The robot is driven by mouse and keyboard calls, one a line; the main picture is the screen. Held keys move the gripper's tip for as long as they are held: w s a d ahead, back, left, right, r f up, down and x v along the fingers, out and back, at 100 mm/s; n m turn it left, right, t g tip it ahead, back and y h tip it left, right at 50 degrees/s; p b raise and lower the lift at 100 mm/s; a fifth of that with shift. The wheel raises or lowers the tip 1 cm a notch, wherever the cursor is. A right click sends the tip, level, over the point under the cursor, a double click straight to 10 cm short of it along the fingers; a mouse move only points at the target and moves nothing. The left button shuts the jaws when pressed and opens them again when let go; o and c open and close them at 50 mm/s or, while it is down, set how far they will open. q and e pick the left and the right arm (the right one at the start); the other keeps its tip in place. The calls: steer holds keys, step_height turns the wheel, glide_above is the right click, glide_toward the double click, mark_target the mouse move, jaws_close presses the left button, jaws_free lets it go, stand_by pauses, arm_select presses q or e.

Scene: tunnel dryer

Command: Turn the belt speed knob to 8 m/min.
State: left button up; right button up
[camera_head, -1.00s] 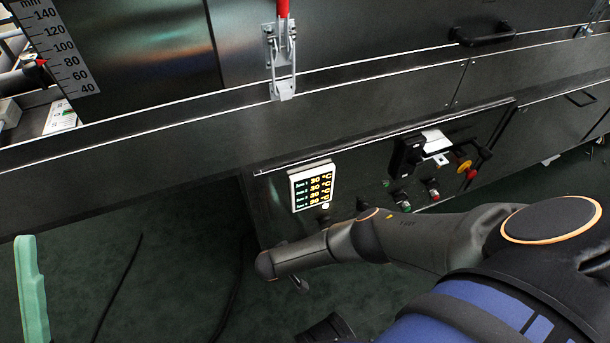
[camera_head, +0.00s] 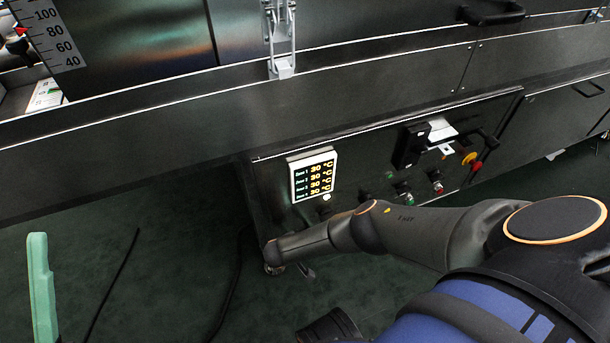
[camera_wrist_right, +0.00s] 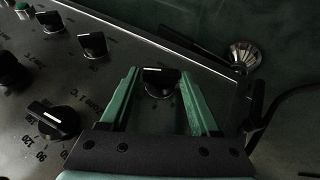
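A dark control panel (camera_head: 360,160) with a display and controls runs along the machine's lower side. In the right wrist view, my right gripper (camera_wrist_right: 163,80) is open, its green fingers on either side of a black knob (camera_wrist_right: 160,82) with a pale pointer line. I cannot tell whether the fingers touch it. Its label is not readable. A larger black knob (camera_wrist_right: 52,118) with a printed number scale and two smaller knobs (camera_wrist_right: 93,45) (camera_wrist_right: 46,20) lie to its left. In the head view, my right arm hides the right gripper. One green finger of my left gripper (camera_head: 42,290) shows at lower left.
The zone display (camera_head: 312,177) reads 30 °C on its rows. Push buttons (camera_head: 438,187) and a red-yellow switch (camera_head: 472,163) are farther right. In the wrist view, a round metal foot (camera_wrist_right: 245,55) stands past the panel edge. Dark cable lies on the green floor.

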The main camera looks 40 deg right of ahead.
steer(key=c, duration=0.9)
steer(key=shift+w+a, duration=0.15)
steer(key=shift+f+h, duration=0.1)
steer(key=shift+h, duration=0.4)
steer(key=shift+b, duration=0.3)
steer(key=o, duration=1.3)
steer(key=shift+o, duration=0.2)
